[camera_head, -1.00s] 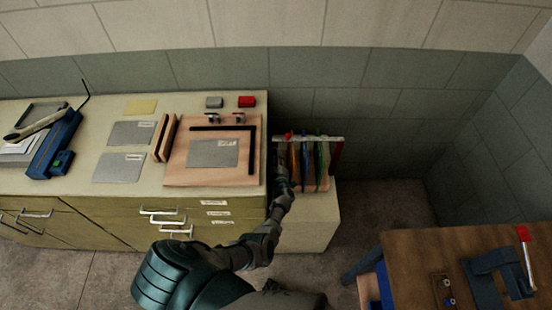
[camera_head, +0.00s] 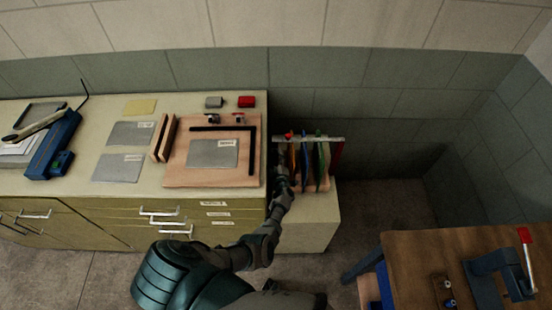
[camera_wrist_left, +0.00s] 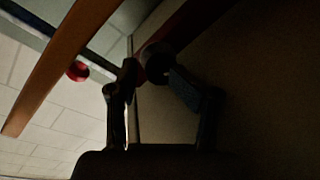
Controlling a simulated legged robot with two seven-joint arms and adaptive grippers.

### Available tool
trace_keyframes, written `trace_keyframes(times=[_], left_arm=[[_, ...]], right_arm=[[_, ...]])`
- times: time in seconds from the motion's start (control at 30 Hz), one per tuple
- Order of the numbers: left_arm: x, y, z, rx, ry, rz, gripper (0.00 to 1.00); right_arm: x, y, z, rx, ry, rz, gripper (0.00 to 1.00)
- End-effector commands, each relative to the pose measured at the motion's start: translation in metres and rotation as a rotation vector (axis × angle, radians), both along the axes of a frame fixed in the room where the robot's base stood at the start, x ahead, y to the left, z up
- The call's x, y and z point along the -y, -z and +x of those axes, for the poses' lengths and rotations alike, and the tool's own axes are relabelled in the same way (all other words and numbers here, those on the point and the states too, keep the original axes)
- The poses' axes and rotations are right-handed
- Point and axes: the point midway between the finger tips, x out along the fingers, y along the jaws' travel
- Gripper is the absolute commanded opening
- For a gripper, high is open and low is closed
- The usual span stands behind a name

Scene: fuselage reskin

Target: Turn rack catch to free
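The rack (camera_head: 326,139) stands right of the cabinet, with a pale top bar and several coloured upright pieces below it. A small red part (camera_head: 289,136), perhaps the catch, shows at the bar's left end. My left gripper (camera_head: 280,151) is at the rack's left side, close below that red part; contact cannot be told. In the left wrist view, its dark fingers (camera_wrist_left: 143,68) converge near a dark reddish round part. Shadow hides whether they grip it. A red knob (camera_wrist_left: 77,71) shows left of the fingers. My right gripper is not in view.
A wooden table (camera_head: 415,262) stands at lower right. Bare floor lies between rack and table.

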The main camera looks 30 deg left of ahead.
Motion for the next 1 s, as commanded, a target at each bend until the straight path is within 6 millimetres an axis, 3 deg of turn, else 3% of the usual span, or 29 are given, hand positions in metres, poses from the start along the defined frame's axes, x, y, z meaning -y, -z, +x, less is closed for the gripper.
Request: trace_keyframes(times=[0.23,0.7,1.0], left_arm=[[0.013,0.000,-0.012,0.000,0.002,-0.003,0.45],[0.069,-0.009,-0.081,-0.002,0.001,0.003,0.45],[0.077,-0.010,-0.090,-0.002,0.000,0.000,0.45]], right_arm=[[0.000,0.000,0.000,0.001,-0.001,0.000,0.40],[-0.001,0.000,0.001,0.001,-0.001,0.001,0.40],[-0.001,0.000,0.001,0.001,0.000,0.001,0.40]])
